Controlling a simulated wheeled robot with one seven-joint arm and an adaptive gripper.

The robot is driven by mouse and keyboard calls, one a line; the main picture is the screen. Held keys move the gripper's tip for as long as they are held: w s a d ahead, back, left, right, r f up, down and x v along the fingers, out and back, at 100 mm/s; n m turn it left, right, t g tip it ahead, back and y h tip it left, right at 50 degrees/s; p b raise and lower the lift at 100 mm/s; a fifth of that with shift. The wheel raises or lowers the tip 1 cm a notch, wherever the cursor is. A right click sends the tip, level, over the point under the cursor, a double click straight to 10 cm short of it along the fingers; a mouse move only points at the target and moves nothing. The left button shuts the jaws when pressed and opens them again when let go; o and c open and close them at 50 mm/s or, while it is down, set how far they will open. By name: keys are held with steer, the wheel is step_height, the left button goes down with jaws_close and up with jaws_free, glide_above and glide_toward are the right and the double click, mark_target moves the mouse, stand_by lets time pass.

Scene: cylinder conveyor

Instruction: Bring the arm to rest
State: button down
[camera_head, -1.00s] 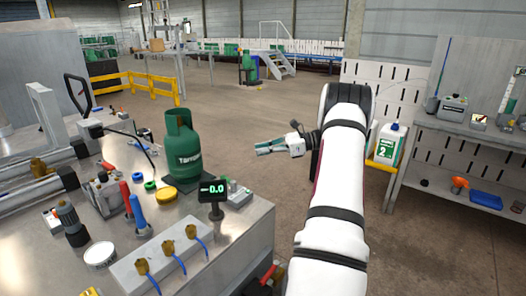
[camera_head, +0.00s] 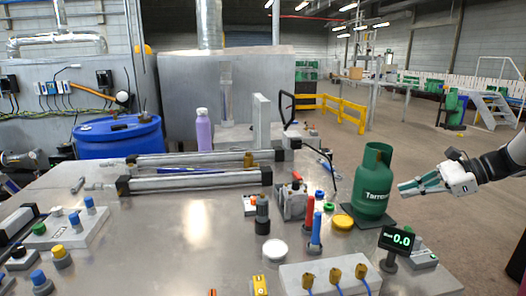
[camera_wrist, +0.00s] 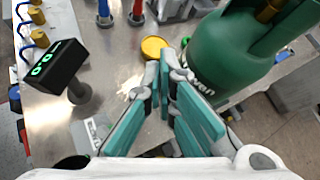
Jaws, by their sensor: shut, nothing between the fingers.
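My gripper (camera_head: 422,186) is at the right in the head view, just right of the green gas cylinder and apart from it in that view. In the wrist view its teal-padded fingers (camera_wrist: 170,75) come together at their tips, with nothing between them. The green cylinder (camera_head: 373,180) stands upright on a dark scale plate (camera_head: 386,221) near the right edge of the bench. Its body also shows at the upper right of the wrist view (camera_wrist: 232,50). My arm reaches in from the right edge of the head view.
A scale display (camera_head: 398,239) reading 0.0 stands in front of the cylinder. A yellow cap (camera_head: 343,221), red and blue tools (camera_head: 315,232) and a block with brass fittings (camera_head: 325,278) lie on the metal bench (camera_head: 190,250). Open floor (camera_head: 440,140) lies beyond the bench's right side.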

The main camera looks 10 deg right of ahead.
steer(key=s+a+r+n+g+h, duration=0.25)
steer(key=s+a+n, duration=0.2)
steer(key=a, duration=0.65)
steer(key=s+a+r+n+g+h, duration=0.2)
steer(key=s+a+r+n+g, duration=0.3)
steer(key=a, duration=0.6)
steer(key=s+a+f+n+t+h+p, duration=0.1)
steer(key=s+a+n+t+h, duration=0.1)
steer(key=s+a+n, duration=0.2)
steer(key=s+a+f+n+t+h, duration=0.2)
steer(key=s+a+n+h, duration=0.1)
steer(key=s+n, duration=0.6)
steer(key=shift+s+a+p, duration=0.35)
steer(key=shift+s+a, duration=0.25)
steer(key=shift+s, duration=1.3)
steer(key=shift+t, duration=0.25)
